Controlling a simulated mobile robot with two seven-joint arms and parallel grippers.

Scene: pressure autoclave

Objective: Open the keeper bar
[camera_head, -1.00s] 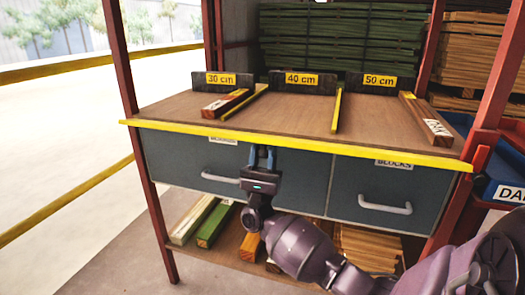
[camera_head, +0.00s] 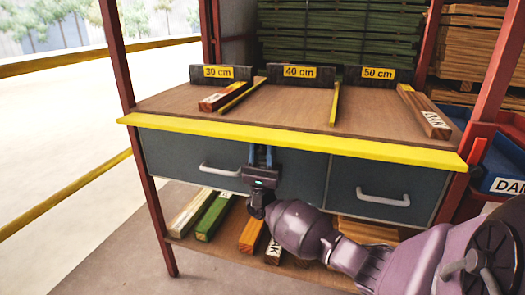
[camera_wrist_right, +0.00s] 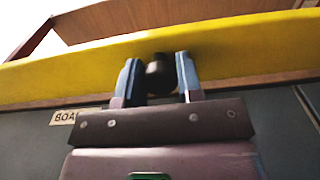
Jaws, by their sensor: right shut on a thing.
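The yellow keeper bar (camera_head: 370,148) runs along the front edge of the wooden bench top. It also crosses the right wrist view (camera_wrist_right: 250,48). My right gripper (camera_head: 260,156) is at the bar's underside, left of its middle, in front of the drawer fronts. In the right wrist view, its two blue-grey fingers (camera_wrist_right: 159,75) are on either side of a dark round knob (camera_wrist_right: 158,68) at the bar and are shut on it. The knob is hidden in the head view. My left gripper is out of view.
The left drawer (camera_head: 180,155) and right drawer (camera_head: 400,185) are closed below the bar. Wood pieces, such as the one marked OAK (camera_head: 424,112), lie on the bench top (camera_head: 295,108). Timber lies on the lower shelf. Red posts (camera_head: 138,140) flank the bench.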

